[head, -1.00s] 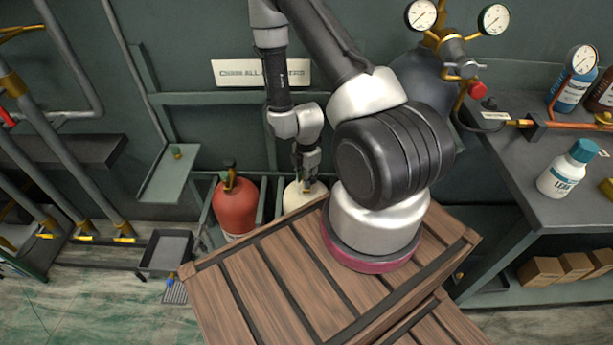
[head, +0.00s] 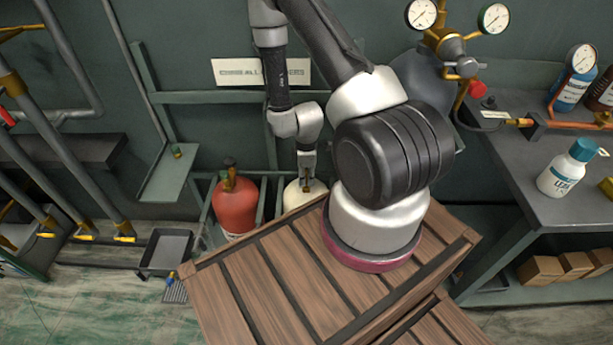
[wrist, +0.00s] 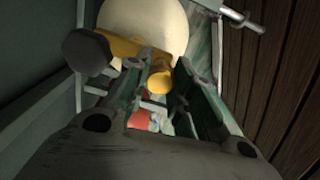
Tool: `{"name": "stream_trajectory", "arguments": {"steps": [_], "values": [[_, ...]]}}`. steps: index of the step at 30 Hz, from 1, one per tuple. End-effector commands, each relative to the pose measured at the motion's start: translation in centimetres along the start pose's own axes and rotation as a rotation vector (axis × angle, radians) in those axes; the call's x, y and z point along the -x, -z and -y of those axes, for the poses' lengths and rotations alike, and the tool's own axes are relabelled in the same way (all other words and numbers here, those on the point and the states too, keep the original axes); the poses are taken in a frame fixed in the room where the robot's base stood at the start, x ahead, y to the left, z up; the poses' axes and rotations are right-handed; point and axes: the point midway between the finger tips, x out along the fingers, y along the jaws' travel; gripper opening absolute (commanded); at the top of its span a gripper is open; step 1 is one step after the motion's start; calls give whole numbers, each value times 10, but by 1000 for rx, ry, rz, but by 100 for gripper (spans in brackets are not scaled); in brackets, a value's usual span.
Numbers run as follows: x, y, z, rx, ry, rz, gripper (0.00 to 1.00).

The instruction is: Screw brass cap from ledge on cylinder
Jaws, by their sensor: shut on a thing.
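The cream cylinder (head: 297,199) stands behind the wooden crate, its top largely under my gripper (head: 307,187). In the wrist view its pale dome (wrist: 145,25) carries a brass valve (wrist: 118,47) with a dark knob (wrist: 86,52) at the left. My gripper also shows in the wrist view (wrist: 160,84), with a rounded brass piece, seemingly the brass cap (wrist: 158,82), between its fingers at the valve's side outlet. Whether the cap is seated on the outlet's thread cannot be told. The green ledge (head: 165,182) at left bears a small brass-and-green item (head: 177,151).
A red cylinder (head: 236,210) stands just left of the cream one. The slatted wooden crate (head: 270,275) fills the front. A dark tray (head: 166,250) lies at left. The bench (head: 540,200) at right holds a white bottle (head: 566,170).

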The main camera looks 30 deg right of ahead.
Motion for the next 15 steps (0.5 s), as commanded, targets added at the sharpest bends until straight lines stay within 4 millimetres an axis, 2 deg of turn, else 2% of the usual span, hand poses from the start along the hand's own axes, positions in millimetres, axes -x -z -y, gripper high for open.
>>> {"name": "stream_trajectory", "arguments": {"steps": [5, 12, 15], "values": [[-1, 0, 0, -6, 1, 0, 1], [-1, 0, 0, -271, 1, 2, 1], [-1, 0, 1, -313, 1, 2, 1]]}}
